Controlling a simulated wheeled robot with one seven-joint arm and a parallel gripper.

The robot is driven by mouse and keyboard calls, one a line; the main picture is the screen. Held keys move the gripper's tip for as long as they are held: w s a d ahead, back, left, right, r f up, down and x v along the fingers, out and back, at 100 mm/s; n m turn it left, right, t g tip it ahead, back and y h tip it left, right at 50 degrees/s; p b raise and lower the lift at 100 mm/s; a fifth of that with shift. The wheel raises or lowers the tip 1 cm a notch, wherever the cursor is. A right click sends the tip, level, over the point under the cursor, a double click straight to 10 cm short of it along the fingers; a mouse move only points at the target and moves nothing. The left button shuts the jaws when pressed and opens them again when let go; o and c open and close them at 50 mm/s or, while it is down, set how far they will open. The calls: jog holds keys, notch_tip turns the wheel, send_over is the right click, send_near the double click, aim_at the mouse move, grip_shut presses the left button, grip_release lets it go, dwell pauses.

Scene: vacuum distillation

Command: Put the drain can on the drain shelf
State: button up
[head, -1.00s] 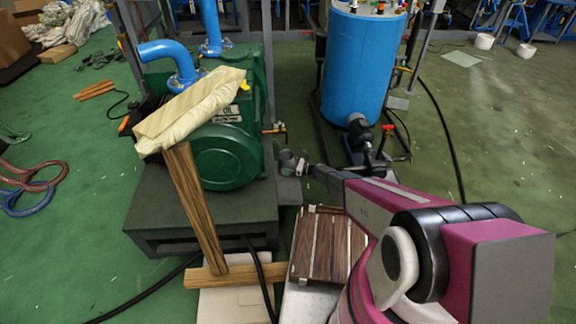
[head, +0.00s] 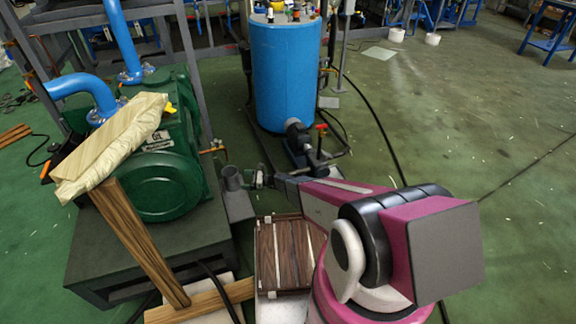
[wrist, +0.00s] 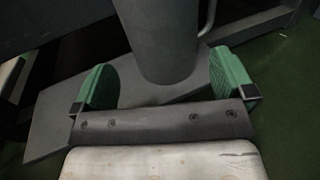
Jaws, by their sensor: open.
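The drain can (head: 232,179) is a dark grey cylinder standing upright on a flat grey shelf (head: 239,206) beside the green pump. The wrist view shows the lower part of the can (wrist: 160,38) with a thin curved handle at its right, its base on the grey plate (wrist: 60,124). My gripper (head: 259,179) is open just right of the can in the head view. In the wrist view its green-padded fingers (wrist: 160,62) are spread wide, with the can between them in the picture and space visible at both sides. The can's top is outside the wrist view.
The green pump (head: 165,185) with blue pipes stands left on a dark plinth. A wooden post (head: 140,240) carrying a wrapped slab (head: 110,145) stands in front. A blue tank (head: 285,75) with a valve is behind my arm. Open green floor lies to the right.

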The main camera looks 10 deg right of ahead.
jog(key=s+d+r+n+g+h, duration=0.2)
jog(key=s+d+r+n+h, duration=0.35)
jog(key=r, duration=0.45)
jog(key=s+d+r+n+g+h, duration=0.2)
jog(key=s+d+r+n, duration=0.35)
jog(key=s+r, duration=0.4)
jog(key=s+d+r+n+t+h, duration=0.1)
jog(key=s+d+r+n+h, duration=0.3)
jog(key=d+r, duration=0.5)
jog(key=s+d+r+n+t+h, duration=0.1)
jog(key=s+d+r+n+h, duration=0.3)
jog(key=s+d+r, duration=0.5)
jog(key=shift+d+r+h, duration=0.5)
jog(key=shift+d+h, duration=0.55)
jog(key=shift+d, duration=0.15)
